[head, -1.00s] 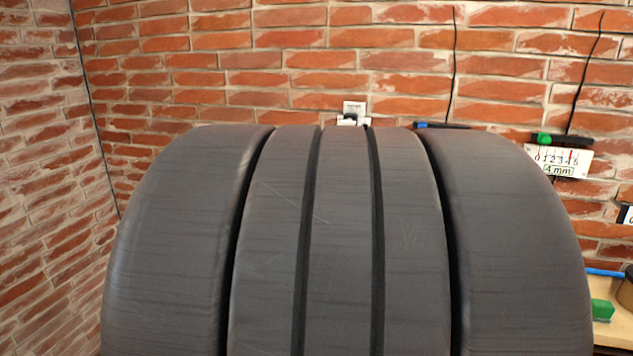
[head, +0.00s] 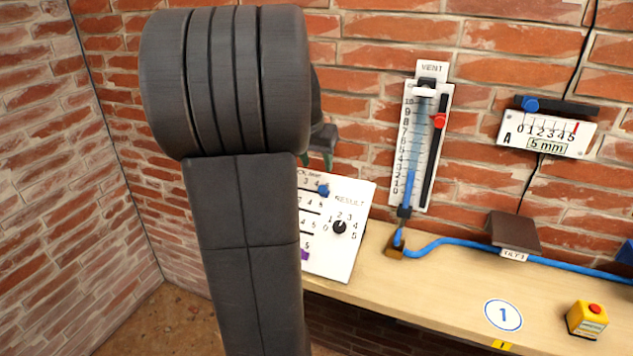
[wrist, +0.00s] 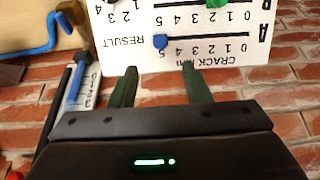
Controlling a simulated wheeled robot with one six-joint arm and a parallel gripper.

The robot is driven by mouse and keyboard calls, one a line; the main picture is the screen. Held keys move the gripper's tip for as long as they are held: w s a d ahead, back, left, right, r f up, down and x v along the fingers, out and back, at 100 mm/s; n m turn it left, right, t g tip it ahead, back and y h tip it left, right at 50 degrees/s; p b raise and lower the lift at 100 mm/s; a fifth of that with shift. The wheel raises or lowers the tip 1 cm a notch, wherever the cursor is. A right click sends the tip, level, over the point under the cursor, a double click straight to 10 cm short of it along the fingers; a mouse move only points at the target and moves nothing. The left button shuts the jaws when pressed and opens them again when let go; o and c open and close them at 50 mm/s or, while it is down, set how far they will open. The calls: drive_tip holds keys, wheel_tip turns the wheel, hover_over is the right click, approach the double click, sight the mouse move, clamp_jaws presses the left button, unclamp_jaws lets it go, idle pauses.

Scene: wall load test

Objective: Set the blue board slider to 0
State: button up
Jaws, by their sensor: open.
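The white board (head: 340,262) leans on the bench against the wall, partly hidden behind my arm. Its blue slider (head: 323,189) sits on the top row, just right of the 4. In the wrist view, upside down, the blue slider (wrist: 160,42) is at the 5 end of row A, and 0 is at the right end. My gripper (wrist: 157,70) is open and empty, its green fingers apart just short of the board's edge, one on each side of the slider's column. In the head view, my gripper (head: 322,156) is above the board's top edge, partly hidden.
A green slider (wrist: 217,2) is on row B. A black RESULT knob (head: 339,227) and a purple slider (head: 304,255) are on the board. Right of it are the VENT gauge (head: 420,150), blue hose (head: 450,242), wall crack gauge (head: 545,133) and yellow button box (head: 587,319).

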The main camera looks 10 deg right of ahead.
sight(322, 187)
drive_tip(key=x, duration=1)
drive_tip(key=shift+r, duration=0.1)
drive_tip(key=shift+c, duration=0.4)
drive_tip(key=shift+a, duration=0.1)
clamp_jaws()
